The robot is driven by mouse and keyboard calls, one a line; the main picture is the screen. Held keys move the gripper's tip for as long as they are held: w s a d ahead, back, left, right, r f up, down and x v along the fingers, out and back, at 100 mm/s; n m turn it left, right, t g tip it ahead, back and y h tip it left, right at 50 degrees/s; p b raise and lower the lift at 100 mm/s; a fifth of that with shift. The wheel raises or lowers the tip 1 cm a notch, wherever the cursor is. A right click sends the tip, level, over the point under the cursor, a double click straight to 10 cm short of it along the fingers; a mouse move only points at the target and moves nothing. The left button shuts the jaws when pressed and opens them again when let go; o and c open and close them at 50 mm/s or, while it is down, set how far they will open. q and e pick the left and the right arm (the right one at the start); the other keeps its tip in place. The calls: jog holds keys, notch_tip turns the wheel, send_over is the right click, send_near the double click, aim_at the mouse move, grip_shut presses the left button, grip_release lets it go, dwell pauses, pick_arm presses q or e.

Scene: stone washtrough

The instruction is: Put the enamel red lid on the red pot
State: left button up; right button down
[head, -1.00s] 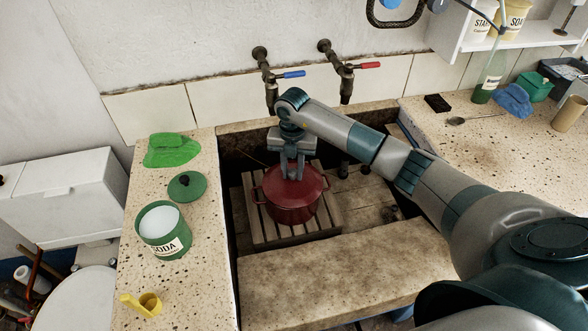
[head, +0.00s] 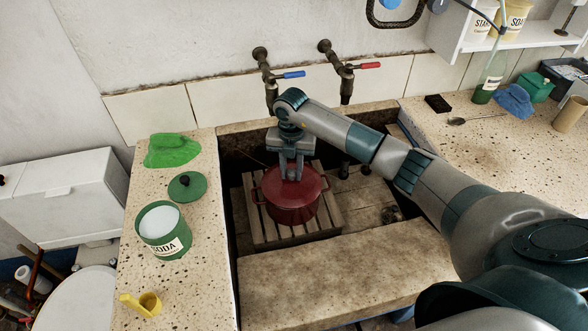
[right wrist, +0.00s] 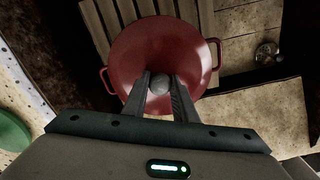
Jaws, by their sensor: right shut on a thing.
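The red pot (head: 291,211) stands on a wooden slatted rack inside the stone trough, with a loop handle at each side. The red lid (head: 311,180) lies over the pot's mouth; in the right wrist view the lid (right wrist: 140,57) covers the pot, and the pot's handles show at both sides. My right gripper (head: 291,177) reaches down from above and is shut on the lid's knob. In the right wrist view the grey knob (right wrist: 160,84) sits between the two fingertips. Whether the lid is fully seated all round is hard to tell. My left gripper is out of view.
The slatted rack (head: 331,217) lies on the trough floor. On the left ledge are a green cloth (head: 171,150), a green lid (head: 187,186), a soda tin (head: 163,230) and a yellow scoop (head: 146,303). Two taps (head: 271,85) (head: 346,85) project from the wall behind my right gripper.

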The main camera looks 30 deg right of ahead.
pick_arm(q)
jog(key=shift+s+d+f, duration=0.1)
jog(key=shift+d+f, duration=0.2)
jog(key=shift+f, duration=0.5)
pick_arm(e)
jog(key=shift+f, duration=0.75)
jog(key=c, duration=0.9)
grip_release()
jog(key=shift+w+a+r+p, duration=0.2)
jog(key=shift+r+p, duration=0.4)
jog(key=shift+r, duration=0.2)
jog(key=shift+w+a+r+p, duration=0.1)
jog(key=shift+a+r+p, duration=0.05)
jog(key=shift+r+p, duration=0.5)
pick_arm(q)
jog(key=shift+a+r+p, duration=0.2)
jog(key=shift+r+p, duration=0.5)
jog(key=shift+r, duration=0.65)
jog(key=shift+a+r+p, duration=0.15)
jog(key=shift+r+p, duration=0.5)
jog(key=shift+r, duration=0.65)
pick_arm(e)
jog(key=shift+r, duration=2.25)
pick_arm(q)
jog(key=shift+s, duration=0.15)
pick_arm(e)
jog(key=shift+s+f, duration=0.1)
jog(key=shift+s, duration=0.05)
